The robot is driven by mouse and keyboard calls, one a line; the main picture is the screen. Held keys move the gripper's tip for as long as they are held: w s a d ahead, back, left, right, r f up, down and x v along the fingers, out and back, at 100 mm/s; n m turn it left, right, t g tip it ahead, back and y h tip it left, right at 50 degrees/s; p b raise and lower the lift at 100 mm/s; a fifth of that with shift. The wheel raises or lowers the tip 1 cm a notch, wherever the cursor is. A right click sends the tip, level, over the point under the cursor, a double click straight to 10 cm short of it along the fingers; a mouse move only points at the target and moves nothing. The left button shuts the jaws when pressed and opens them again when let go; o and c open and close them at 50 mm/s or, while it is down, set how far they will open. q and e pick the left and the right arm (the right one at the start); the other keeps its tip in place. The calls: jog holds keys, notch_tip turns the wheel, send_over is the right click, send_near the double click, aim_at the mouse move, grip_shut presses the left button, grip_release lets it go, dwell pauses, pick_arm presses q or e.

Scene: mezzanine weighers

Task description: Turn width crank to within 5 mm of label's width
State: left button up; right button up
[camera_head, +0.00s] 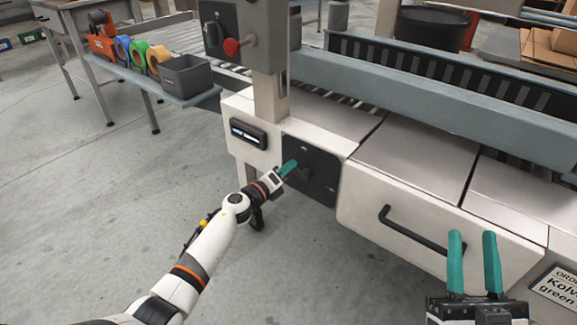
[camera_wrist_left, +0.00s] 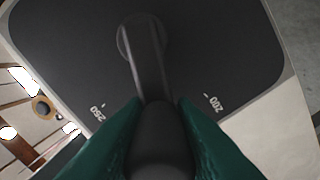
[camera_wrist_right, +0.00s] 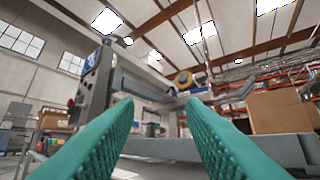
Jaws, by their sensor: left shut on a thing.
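The width crank is a dark arm (camera_wrist_left: 148,70) on a round hub, mounted on a black plate (camera_head: 325,178) on the white machine's front. In the left wrist view its knob (camera_wrist_left: 162,130) sits between the green fingers of my left gripper (camera_head: 289,168), which is shut on it. The crank arm points down in that view, between the plate's printed marks 250 (camera_wrist_left: 97,113) and 200 (camera_wrist_left: 213,103). A white label (camera_head: 558,284) is partly visible at the lower right; no width is readable. My right gripper (camera_head: 474,240) is open and empty.
A small display (camera_head: 248,133) sits left of the plate; its reading is too small to tell. A drawer with a black handle (camera_head: 412,230) is to the right. A red knob (camera_head: 231,47) is on a post above. A side shelf holds tape rolls and a grey bin (camera_head: 189,76).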

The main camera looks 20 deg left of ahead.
pick_arm(q)
jog(key=shift+a+f+n+p, duration=0.1)
jog(key=shift+f+n, duration=0.55)
jog(key=shift+n, duration=0.5)
jog(key=shift+a+f+n+p, duration=0.1)
jog(key=shift+f+n, duration=0.5)
jog(key=shift+n, duration=0.6)
jog(key=shift+f+n+p, duration=0.1)
jog(key=shift+f+n, duration=0.55)
jog(key=shift+n, duration=0.5)
pick_arm(e)
jog(key=shift+w+f+g+h, duration=0.3)
jog(key=shift+w+f+g, duration=0.35)
jog(key=shift+f+g, duration=0.3)
pick_arm(q)
jog(key=shift+s+d+f, duration=0.1)
jog(key=o, duration=0.9)
jog(key=shift+o, duration=0.2)
jog(key=shift+r, duration=0.2)
jog(key=p+v, duration=0.3)
jog(key=v, duration=0.9)
jog(key=shift+p, duration=0.35)
pick_arm(e)
notch_tip(320, 180, down, 13)
jog(key=d+g+h, duration=0.2)
jog(key=g+h, duration=0.1)
jog(key=g, duration=0.6)
jog(key=shift+s, duration=0.3)
